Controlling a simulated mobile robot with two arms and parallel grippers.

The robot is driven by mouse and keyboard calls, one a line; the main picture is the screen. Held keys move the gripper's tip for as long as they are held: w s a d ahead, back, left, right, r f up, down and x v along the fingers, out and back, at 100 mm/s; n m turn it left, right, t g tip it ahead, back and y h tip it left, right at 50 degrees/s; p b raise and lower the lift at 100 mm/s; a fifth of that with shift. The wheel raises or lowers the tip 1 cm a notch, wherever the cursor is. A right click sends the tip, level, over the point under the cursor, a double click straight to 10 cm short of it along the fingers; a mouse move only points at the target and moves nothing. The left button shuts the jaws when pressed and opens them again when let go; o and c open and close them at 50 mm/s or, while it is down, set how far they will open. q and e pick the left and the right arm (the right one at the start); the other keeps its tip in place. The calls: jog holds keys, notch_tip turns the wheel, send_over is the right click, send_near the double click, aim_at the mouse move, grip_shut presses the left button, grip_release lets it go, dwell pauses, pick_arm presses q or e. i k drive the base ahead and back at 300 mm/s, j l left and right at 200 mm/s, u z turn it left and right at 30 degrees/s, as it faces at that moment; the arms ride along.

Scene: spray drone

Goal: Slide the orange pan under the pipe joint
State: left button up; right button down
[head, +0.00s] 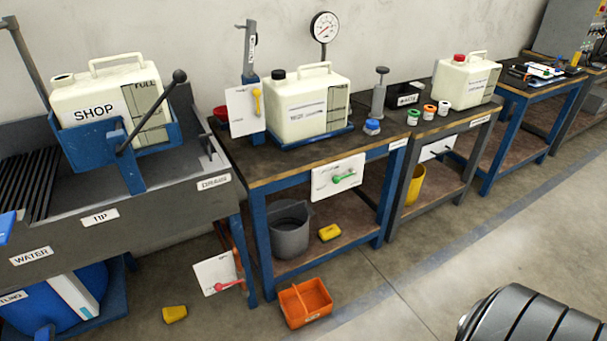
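The orange pan (305,304) lies on the concrete floor in front of the blue-legged bench. It is an open, shallow tray with a divider and a label on its front. A copper-coloured pipe (236,248) runs down beside the bench's front left leg, to the left of the pan and behind it. A white card (215,273) with a red lever (229,285) is by the pipe's lower part. The joint itself is too small or hidden to make out. The pan is apart from the pipe. Neither of my grippers is in view.
A yellow sponge-like block (174,314) lies on the floor left of the pan. A grey bucket (289,230) and another yellow block (329,232) sit on the bench's lower shelf. A dark ribbed object (533,318) fills the bottom right corner. The floor right of the pan is clear.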

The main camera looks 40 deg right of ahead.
aim_at(305, 302)
jog(key=z, duration=1.15)
